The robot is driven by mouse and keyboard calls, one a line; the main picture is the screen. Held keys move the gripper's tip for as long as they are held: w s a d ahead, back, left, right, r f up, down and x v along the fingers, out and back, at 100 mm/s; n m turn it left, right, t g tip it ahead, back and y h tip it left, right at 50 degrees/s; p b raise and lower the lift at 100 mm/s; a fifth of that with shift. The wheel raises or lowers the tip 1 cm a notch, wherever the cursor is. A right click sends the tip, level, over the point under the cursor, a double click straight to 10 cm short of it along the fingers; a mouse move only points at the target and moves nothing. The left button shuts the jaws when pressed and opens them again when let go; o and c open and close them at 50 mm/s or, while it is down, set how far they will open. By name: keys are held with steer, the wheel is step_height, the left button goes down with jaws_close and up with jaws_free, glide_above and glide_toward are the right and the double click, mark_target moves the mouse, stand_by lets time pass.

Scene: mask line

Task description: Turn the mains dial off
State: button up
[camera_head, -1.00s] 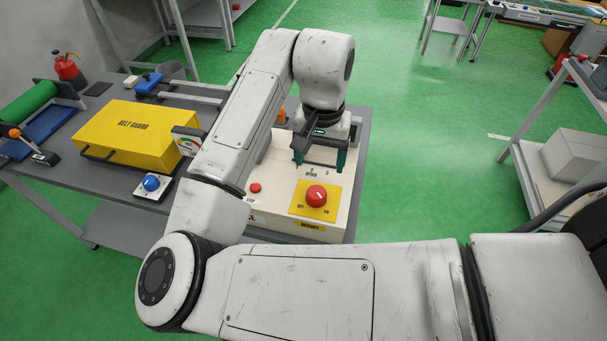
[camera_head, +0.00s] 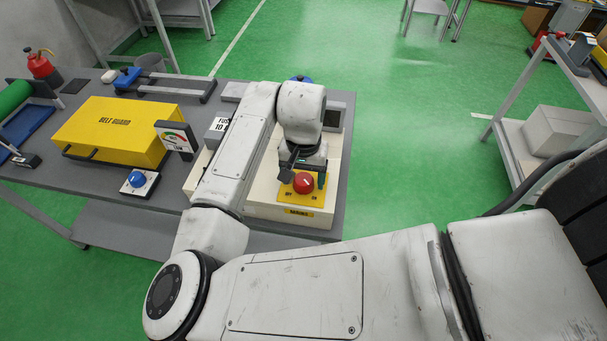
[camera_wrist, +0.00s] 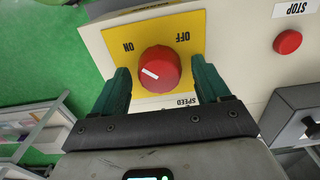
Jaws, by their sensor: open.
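The mains dial is a round red knob (camera_head: 303,183) on a yellow plate (camera_head: 303,198) marked OFF and ON, at the front of a cream box. In the wrist view the dial (camera_wrist: 160,70) sits between the green fingertips of my gripper (camera_wrist: 163,72). Its white mark lies on the side towards ON. My gripper (camera_head: 304,174) is open, one finger on each side of the knob, with gaps visible between fingers and knob. Contact cannot be seen.
A red STOP button (camera_wrist: 287,42) is on the same box. A gauge (camera_head: 177,138), a blue knob (camera_head: 137,179) and a yellow belt guard box (camera_head: 115,132) stand left on the grey bench. Open green floor lies to the right.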

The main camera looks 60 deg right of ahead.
steer(key=c, duration=1)
steer(key=shift+c, duration=0.2)
steer(key=shift+m, duration=0.3)
steer(key=m, duration=0.4)
steer(key=shift+b, duration=0.4)
steer(key=m+b, duration=0.1)
steer(key=m, duration=0.4)
steer(key=m+b, duration=0.2)
steer(key=m, duration=0.2)
steer(key=shift+m+b, duration=0.7)
steer(key=shift+m, duration=1.4)
